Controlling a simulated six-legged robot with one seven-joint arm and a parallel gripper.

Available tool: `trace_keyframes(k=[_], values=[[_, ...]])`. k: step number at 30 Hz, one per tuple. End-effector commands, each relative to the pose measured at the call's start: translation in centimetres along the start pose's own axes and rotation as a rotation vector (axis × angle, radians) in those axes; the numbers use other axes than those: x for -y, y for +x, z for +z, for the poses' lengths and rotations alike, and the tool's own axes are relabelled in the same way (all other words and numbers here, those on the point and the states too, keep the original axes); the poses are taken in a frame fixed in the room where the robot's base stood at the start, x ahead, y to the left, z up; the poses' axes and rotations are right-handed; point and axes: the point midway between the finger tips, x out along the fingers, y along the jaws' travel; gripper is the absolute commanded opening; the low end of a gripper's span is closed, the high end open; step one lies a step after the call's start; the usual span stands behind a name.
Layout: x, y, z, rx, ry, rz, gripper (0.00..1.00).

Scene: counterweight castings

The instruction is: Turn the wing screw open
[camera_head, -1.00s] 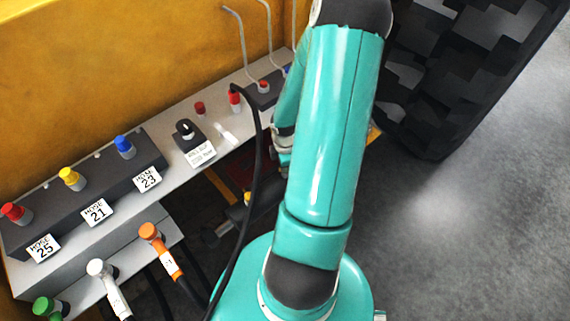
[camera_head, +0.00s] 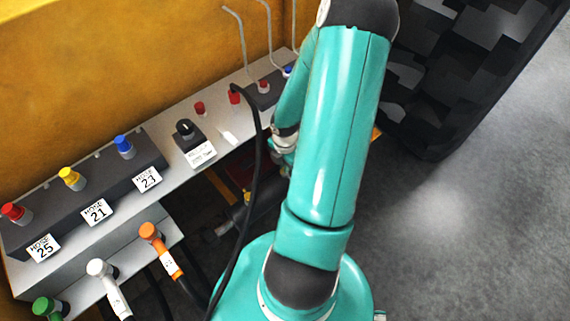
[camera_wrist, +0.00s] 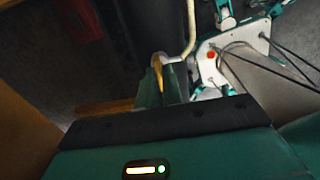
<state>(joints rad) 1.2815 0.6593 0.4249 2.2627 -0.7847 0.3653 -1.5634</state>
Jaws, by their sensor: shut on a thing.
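My gripper (camera_wrist: 164,84) shows in the wrist view, its fingers close together around a narrow yellow part (camera_wrist: 161,72). This part seems to be the wing screw; its wings and the angle it is turned to are mostly hidden by the fingers. I cannot make out the wing screw there.
A grey ledge (camera_head: 225,128) along the yellow wall carries colored couplings and a black rotary switch (camera_head: 185,129). A black hose (camera_head: 257,165) hangs close left of my arm. A large tire (camera_head: 440,80) stands at the right. The floor at lower right is clear.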

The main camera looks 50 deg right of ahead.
Motion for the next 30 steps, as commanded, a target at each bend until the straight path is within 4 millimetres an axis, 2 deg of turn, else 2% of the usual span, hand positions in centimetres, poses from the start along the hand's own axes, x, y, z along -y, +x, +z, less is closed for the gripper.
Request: trace_keyframes(k=[9, 10, 13, 23, 26, 30], values=[[0.0, -0.1, 0.1, 0.003, 0.001, 0.000, 0.00], [0.0, -0.1, 0.1, 0.003, 0.001, 0.000, 0.11], [0.0, -0.1, 0.1, 0.002, 0.001, 0.000, 0.29], [0.0, -0.3, 0.1, 0.001, 0.001, 0.001, 0.29], [0.0, -1.2, 0.2, 0.003, 0.003, 0.002, 0.29], [0.0, -3.5, 0.2, 0.004, 0.005, 0.003, 0.29]])
